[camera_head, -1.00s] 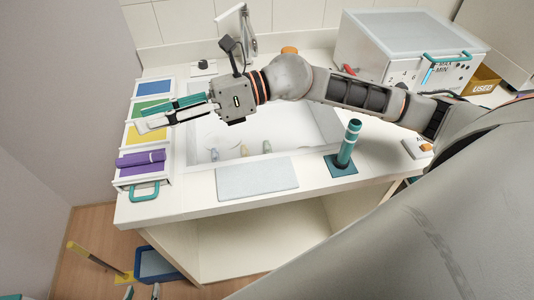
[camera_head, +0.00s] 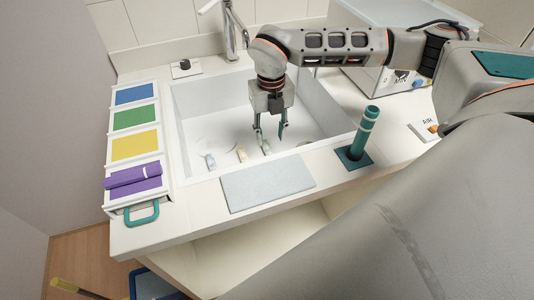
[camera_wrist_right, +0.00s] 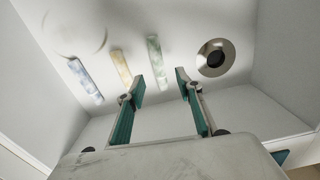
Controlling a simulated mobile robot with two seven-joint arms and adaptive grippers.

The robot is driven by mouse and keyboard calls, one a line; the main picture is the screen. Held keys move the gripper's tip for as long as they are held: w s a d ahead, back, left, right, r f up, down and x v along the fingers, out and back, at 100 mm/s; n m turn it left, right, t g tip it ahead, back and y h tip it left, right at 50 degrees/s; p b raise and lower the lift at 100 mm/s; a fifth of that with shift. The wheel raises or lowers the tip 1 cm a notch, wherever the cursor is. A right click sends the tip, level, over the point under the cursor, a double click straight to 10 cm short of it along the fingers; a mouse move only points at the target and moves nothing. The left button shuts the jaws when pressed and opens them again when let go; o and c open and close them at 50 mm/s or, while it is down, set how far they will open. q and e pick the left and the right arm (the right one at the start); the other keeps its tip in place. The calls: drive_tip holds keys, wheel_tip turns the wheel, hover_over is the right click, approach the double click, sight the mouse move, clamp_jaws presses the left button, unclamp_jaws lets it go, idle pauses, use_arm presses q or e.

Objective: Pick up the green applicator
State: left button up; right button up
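The green applicator (camera_head: 266,147) lies on the sink floor, the rightmost of three small applicators in the head view. It also shows in the right wrist view (camera_wrist_right: 157,60), pale green and beyond the fingertips. My right gripper (camera_head: 269,135) points down into the sink, its two teal fingers apart and nothing between them. In the right wrist view the gripper (camera_wrist_right: 160,88) has the green applicator in line with its opening. One finger overlaps the applicator in the head view, and contact cannot be told. My left gripper is out of view.
A yellow applicator (camera_head: 241,155) and a blue applicator (camera_head: 210,160) lie to the left in the sink (camera_head: 183,100). Sink walls surround the gripper. A grey mat (camera_head: 268,183) and an upright teal cylinder (camera_head: 363,137) are on the counter. A drain (camera_wrist_right: 215,57) is close by.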

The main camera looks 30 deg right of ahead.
sight(270, 152)
drive_tip(key=f, duration=0.7)
drive_tip(key=shift+s+a+f, duration=0.15)
drive_tip(key=shift+s+a, duration=0.05)
clamp_jaws()
